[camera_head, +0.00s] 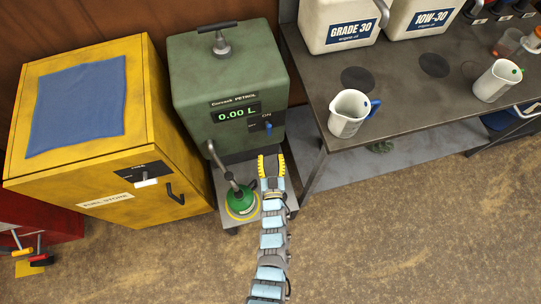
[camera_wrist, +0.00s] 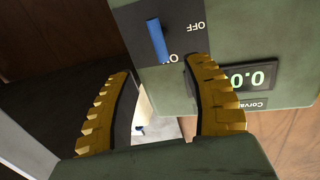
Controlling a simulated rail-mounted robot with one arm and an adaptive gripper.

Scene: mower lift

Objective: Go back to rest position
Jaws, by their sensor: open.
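My gripper (camera_head: 271,166) has yellow toothed fingers and is open and empty. It is in front of the lower part of the green petrol dispenser (camera_head: 190,84), just below its panel. In the wrist view the two fingers (camera_wrist: 163,100) stand apart, with the blue switch lever (camera_wrist: 157,41) and the dispenser's face beyond them. The lever also shows in the head view (camera_head: 268,126), beside an ON label. The display (camera_head: 237,113) reads 0.00 L. A green can (camera_head: 240,200) stands left of my arm under the dispenser's hose nozzle (camera_head: 229,176).
A yellow fuel-store cabinet (camera_head: 160,213) with a blue cloth (camera_head: 78,106) on top stands left. A grey workbench (camera_head: 400,100) at right holds a white jug (camera_head: 348,113), a second jug (camera_head: 497,80) and oil containers (camera_head: 340,22). The floor (camera_head: 400,235) in front is clear.

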